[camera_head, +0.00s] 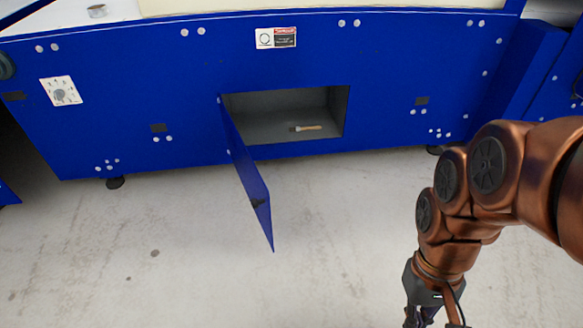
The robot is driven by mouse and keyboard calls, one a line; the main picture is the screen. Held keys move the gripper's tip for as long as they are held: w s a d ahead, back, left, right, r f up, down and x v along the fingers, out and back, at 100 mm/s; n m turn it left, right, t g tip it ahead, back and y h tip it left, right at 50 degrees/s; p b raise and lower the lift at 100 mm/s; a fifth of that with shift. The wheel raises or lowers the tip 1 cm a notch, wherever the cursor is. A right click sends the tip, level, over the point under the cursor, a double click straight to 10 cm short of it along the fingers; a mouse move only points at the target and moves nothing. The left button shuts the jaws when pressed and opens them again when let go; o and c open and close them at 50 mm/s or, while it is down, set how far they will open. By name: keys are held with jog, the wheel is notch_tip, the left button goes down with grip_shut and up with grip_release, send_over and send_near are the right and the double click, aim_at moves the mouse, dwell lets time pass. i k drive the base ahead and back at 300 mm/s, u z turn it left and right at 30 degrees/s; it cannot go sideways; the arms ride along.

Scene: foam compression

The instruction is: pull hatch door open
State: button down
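The blue hatch door (247,179) stands swung outward from the blue machine's front, hinged at the left side of the opening. A small dark handle or latch (258,203) shows near the door's lower free end. The opening shows a grey compartment (270,108) with a small wooden-handled brush (308,128) lying on its floor. My gripper (432,322) is at the bottom edge of the picture, to the right of the door and well apart from it. The fingertips are cut off by the frame, so their opening cannot be made out.
The blue machine (110,90) spans the back, with a dial plate (61,91) at left and a warning label (276,38) above the opening. It stands on black feet (115,183). The pale floor (150,270) is clear between the door and my arm.

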aim_at(257, 191)
jog(key=i, duration=0.35)
jog(key=u, duration=2.25)
